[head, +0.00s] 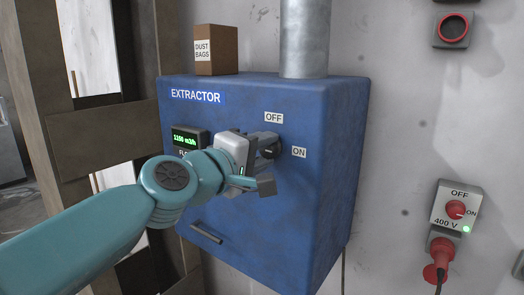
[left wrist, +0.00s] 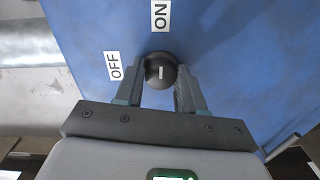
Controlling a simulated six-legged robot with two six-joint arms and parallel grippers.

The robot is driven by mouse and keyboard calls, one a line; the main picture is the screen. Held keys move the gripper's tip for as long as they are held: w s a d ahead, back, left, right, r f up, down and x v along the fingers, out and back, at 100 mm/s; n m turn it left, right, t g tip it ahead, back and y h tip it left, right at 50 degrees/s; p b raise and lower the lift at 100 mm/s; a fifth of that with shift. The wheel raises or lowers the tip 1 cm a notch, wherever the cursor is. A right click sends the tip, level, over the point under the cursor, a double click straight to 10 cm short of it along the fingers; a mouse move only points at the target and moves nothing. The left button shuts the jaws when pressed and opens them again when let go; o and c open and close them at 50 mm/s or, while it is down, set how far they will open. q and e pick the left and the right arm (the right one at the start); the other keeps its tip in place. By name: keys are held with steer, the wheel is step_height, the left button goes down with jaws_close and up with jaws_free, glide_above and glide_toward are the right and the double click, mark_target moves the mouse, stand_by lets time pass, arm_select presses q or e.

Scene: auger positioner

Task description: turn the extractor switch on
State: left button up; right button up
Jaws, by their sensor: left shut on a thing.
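The extractor is a blue box (head: 310,190) on the wall, labelled EXTRACTOR. Its switch is a round black knob (head: 268,152) on the front face, between an OFF label (head: 273,118) above and an ON label (head: 299,152) to the right. In the left wrist view the knob (left wrist: 160,72) has a short white mark that lines up towards the ON label (left wrist: 160,15); the OFF label (left wrist: 114,65) is to its left. My left gripper (head: 264,161) is shut on the knob, one finger on each side. My right gripper is out of view.
A lit green display (head: 185,139) is on the box, left of my gripper. A handle (head: 206,233) sits low on the front. A grey duct (head: 305,40) and a DUST BAGS carton (head: 217,50) are on top. A 400 V switch (head: 456,210) is at right.

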arm_select(q)
steer(key=o, duration=1)
steer(key=shift+d, duration=0.1)
steer(key=shift+s+a, duration=0.15)
steer(key=shift+a, duration=0.05)
steer(key=b+v, duration=0.1)
steer(key=v, duration=1.4)
steer(key=shift+s+a+b, duration=0.1)
steer(key=shift+s+b, duration=0.3)
